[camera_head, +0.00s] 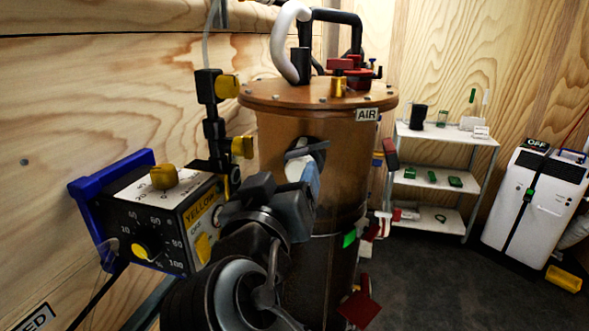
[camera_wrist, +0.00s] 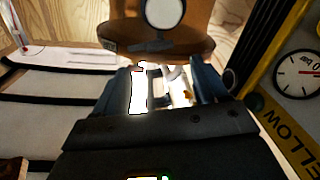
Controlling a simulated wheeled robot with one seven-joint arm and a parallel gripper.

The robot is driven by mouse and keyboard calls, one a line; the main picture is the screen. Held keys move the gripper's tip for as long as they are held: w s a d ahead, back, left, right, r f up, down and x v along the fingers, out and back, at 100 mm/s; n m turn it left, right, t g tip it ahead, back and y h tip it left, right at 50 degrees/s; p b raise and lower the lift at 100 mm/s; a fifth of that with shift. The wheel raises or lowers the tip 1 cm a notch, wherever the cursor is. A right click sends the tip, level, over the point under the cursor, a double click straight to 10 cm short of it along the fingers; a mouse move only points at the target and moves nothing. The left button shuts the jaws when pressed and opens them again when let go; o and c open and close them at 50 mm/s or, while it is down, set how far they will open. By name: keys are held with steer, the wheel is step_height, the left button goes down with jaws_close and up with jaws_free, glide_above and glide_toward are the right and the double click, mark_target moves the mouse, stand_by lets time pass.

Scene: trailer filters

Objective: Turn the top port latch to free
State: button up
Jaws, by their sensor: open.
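A brown tank (camera_head: 285,130) with a flat lid stands in the middle of the head view. My gripper (camera_head: 304,168) is just below and in front of the latch. In the wrist view my gripper (camera_wrist: 166,78) is open, its fingers apart. Contact with the latch cannot be told.
A control box (camera_head: 150,220) with a dial and yellow knobs is on the wall, left of my arm. Black fittings with yellow handles (camera_head: 228,87) stand above it. Red and green tags hang at the tank's right. A white shelf (camera_head: 440,135) and a white machine (camera_head: 540,195) stand at right.

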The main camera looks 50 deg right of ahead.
mark_target(296, 156)
steer(key=p+x, duration=0.1)
steer(key=x, duration=0.6)
steer(key=shift+w+d, duration=0.15)
steer(key=shift+d, duration=0.1)
steer(key=c, duration=1.1)
steer(key=shift+o, duration=0.2)
steer(key=shift+r+n+p, duration=0.15)
steer(key=shift+n+p, duration=0.55)
steer(key=shift+p, duration=0.1)
steer(key=o, duration=1.1)
steer(key=shift+c, duration=0.2)
